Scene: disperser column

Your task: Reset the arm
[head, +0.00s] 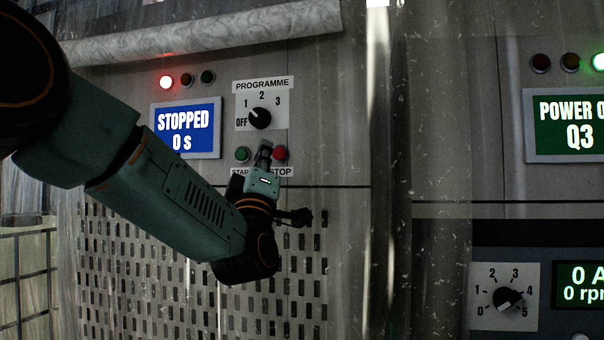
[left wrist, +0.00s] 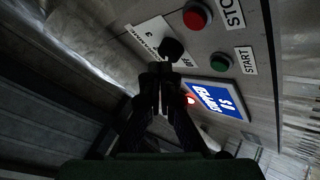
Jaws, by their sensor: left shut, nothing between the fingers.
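My left arm comes in from the left in the head view. Its gripper (head: 264,150) is shut and empty, with its tips in front of the panel between the green START button (head: 242,154) and the red STOP button (head: 280,154). In the left wrist view the shut fingertips (left wrist: 160,72) appear just below the black programme knob (left wrist: 172,49), with the red button (left wrist: 196,16) and green button (left wrist: 219,62) to the right. I cannot tell whether the tips touch the panel. My right gripper is not in view.
A blue display (head: 185,130) reads "STOPPED 0 s", under a lit red lamp (head: 166,82). The programme knob (head: 260,118) sits above the buttons. A perforated panel (head: 110,270) lies below. At right are a green display (head: 565,125) and a speed knob (head: 508,298).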

